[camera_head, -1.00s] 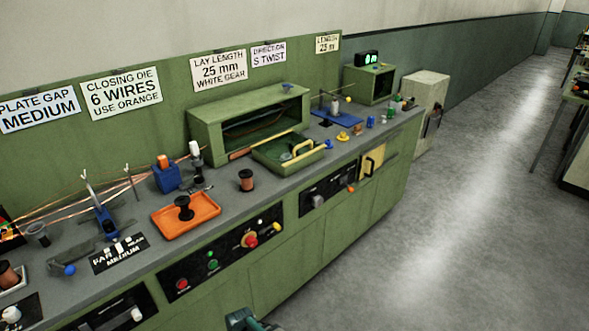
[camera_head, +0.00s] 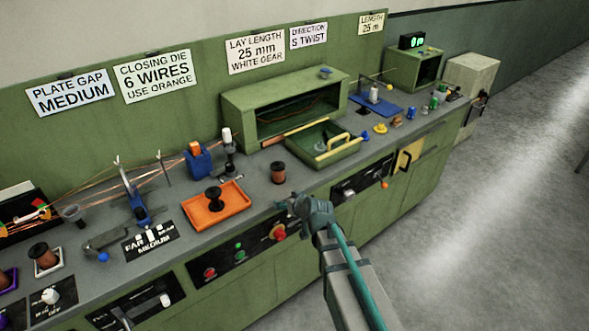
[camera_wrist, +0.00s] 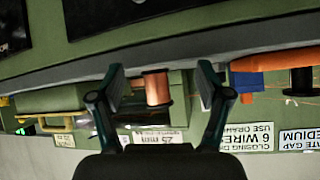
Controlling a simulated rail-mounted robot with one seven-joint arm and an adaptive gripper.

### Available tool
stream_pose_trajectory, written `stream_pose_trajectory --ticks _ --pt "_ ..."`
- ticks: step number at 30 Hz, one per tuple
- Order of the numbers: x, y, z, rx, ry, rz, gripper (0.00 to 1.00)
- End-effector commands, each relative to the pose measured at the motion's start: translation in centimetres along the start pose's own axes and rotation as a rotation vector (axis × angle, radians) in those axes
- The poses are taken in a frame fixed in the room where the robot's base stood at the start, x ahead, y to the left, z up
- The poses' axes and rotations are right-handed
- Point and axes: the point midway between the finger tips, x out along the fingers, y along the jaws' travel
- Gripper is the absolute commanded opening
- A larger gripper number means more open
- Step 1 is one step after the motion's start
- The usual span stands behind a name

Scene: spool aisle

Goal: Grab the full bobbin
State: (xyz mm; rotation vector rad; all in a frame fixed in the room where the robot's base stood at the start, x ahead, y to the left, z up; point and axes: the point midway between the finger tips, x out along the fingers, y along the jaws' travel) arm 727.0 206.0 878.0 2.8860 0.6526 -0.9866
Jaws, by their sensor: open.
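A bobbin wound full with copper wire (camera_head: 278,172) stands upright on the grey counter, in front of the green cabinet. My gripper (camera_head: 288,204) is at the counter's front edge, on the near side of this bobbin, open and empty. In the wrist view, which is upside down, the copper bobbin (camera_wrist: 157,89) appears between the two spread fingers of my gripper (camera_wrist: 160,86). It looks beyond the fingertips, and no contact shows. A bare black bobbin (camera_head: 214,195) stands on an orange tray (camera_head: 238,207), left of the copper one.
Another copper bobbin (camera_head: 44,257) stands on a tray at the far left. A blue block with an orange top (camera_head: 198,160) and a green tray (camera_head: 340,155) flank the copper bobbin. A control panel (camera_head: 240,250) fills the counter's front below.

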Motion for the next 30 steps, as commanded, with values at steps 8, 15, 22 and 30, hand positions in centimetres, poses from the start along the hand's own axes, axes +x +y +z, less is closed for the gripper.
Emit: stream_pose_trajectory --ticks 8,15,22,30 --pt "-0.4 0.6 -5.2 -0.067 0.175 0.039 0.76" --pt "0.0 1.0 -7.6 -0.094 0.245 0.064 0.76" --pt "3.1 1.1 -8.5 -0.092 0.243 0.063 0.76" --pt "5.0 1.2 -8.8 -0.091 0.242 0.063 0.76"
